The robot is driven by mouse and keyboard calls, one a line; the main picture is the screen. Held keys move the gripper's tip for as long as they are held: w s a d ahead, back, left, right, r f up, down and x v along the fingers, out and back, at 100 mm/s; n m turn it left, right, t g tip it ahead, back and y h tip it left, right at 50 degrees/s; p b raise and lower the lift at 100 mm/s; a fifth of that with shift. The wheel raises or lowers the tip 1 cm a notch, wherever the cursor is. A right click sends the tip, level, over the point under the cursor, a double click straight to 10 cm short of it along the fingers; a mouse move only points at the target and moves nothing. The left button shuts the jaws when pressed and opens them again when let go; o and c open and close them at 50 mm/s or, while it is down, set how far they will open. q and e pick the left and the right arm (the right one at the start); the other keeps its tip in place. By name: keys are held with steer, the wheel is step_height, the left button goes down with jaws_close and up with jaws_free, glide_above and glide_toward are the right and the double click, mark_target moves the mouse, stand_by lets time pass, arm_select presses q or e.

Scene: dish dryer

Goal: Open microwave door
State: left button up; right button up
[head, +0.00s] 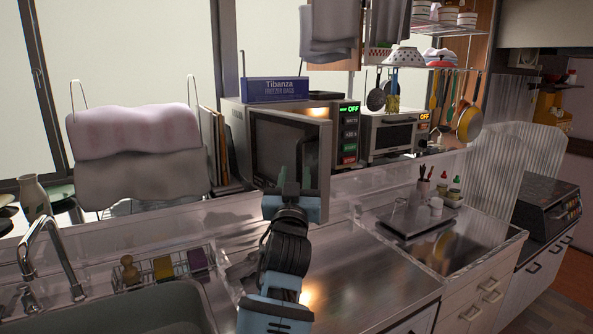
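The microwave (349,135) stands on the ledge behind the counter, its control panel on the right showing a green OFF. Its door (322,150), with a dark window, stands ajar, its right edge swung out toward me from the body. My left gripper (294,184) is in front of the door's lower right part, seen from behind. It looks close to or touching the door; I cannot tell which. My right gripper is not in view.
A blue freezer bag box (275,90) lies on top of the microwave. A toaster oven (392,135) stands to its right. The sink (150,312) and faucet (50,255) are at front left, with a sponge rack (208,258) behind. The steel counter (372,285) is clear at front right.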

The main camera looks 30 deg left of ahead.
arm_select(q)
steer(key=v, duration=0.4)
steer(key=shift+s, duration=0.2)
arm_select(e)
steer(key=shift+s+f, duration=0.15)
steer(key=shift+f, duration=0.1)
